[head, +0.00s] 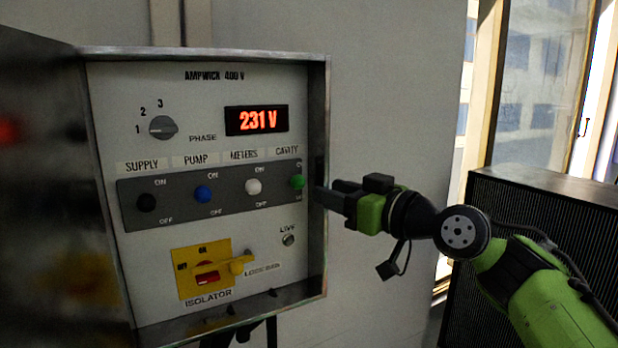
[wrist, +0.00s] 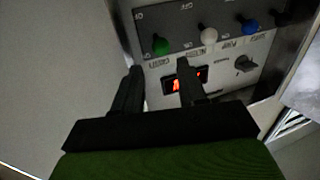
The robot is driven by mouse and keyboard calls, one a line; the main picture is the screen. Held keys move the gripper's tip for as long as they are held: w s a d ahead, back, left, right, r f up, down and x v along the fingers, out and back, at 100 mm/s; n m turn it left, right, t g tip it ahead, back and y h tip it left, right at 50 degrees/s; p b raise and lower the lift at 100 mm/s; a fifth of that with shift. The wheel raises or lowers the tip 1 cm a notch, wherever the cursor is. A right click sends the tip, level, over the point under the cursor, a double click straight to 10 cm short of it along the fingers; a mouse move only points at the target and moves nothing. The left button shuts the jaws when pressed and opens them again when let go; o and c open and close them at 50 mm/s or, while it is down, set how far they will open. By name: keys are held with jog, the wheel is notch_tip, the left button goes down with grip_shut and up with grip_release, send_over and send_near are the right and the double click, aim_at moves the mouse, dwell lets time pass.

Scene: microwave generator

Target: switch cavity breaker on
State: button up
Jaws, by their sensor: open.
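The cavity breaker is a green knob (head: 297,182) at the right end of a dark grey strip under the label CAVITY. Its ON and OFF markings are partly cut off at the box's right edge, and I cannot tell its position. My gripper (head: 324,192) is just right of it, at the panel box's right wall. In the wrist view, which shows the panel upside down, my gripper (wrist: 159,66) is open and empty. The green knob (wrist: 160,45) is seen between and beyond the two fingertips, and no contact is visible.
Black, blue (head: 203,194) and white (head: 253,186) knobs share the strip. The box's raised metal rim (head: 318,150) stands beside my gripper. Below are a yellow isolator handle (head: 238,265) and a LIVE lamp (head: 288,239). The display (head: 257,119) reads 231 V. An open door (head: 50,200) is at left.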

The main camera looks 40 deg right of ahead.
aim_at(304, 183)
jog(key=w+p, duration=0.1)
jog(key=w, duration=0.5)
jog(key=shift+w+a+r, duration=0.1)
jog(key=shift+w+r, duration=0.05)
jog(key=shift+w, duration=0.35)
jog(key=shift+s, duration=0.1)
jog(key=shift+c, duration=0.3)
